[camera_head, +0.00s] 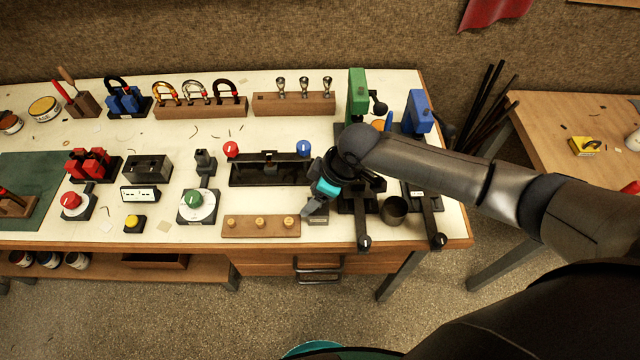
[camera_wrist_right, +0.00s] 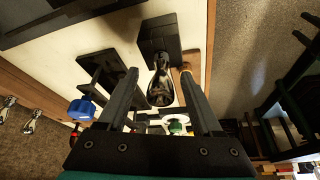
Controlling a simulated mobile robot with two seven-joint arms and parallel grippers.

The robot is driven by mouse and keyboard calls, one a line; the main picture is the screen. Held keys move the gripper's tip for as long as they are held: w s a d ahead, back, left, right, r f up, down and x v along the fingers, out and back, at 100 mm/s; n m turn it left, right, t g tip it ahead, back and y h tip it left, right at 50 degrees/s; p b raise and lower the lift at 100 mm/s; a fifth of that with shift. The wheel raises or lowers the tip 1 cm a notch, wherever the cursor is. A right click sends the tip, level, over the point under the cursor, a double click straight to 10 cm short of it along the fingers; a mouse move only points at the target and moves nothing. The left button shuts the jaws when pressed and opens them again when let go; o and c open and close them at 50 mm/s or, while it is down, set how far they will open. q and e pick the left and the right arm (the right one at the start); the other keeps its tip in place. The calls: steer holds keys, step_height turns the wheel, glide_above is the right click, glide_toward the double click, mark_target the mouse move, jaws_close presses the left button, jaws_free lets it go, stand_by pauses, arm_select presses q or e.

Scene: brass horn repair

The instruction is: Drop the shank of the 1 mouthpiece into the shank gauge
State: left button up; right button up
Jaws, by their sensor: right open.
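A shiny silver mouthpiece (camera_wrist_right: 160,88) shows in the right wrist view, cup towards the camera, between the two fingers of my right gripper (camera_wrist_right: 160,72). The fingers are apart, with a gap visible on both sides of it. Its narrow end points at a dark square block (camera_wrist_right: 158,38), apparently the shank gauge, also partly visible in the head view (camera_head: 318,220). How deep the shank sits in the block is hidden. In the head view my right gripper (camera_head: 313,207) is low over this block and covers the mouthpiece. My left gripper is not in view.
A wooden rack (camera_head: 262,104) at the back holds three mouthpieces. Left of the gripper is a wooden board (camera_head: 238,229) with three pegs; a black fixture with red and blue knobs (camera_head: 303,147) is behind it. A dark cup (camera_head: 394,210) and stands are at right.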

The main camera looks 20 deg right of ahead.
steer(key=p+v, duration=0.1)
steer(key=v, duration=1.4)
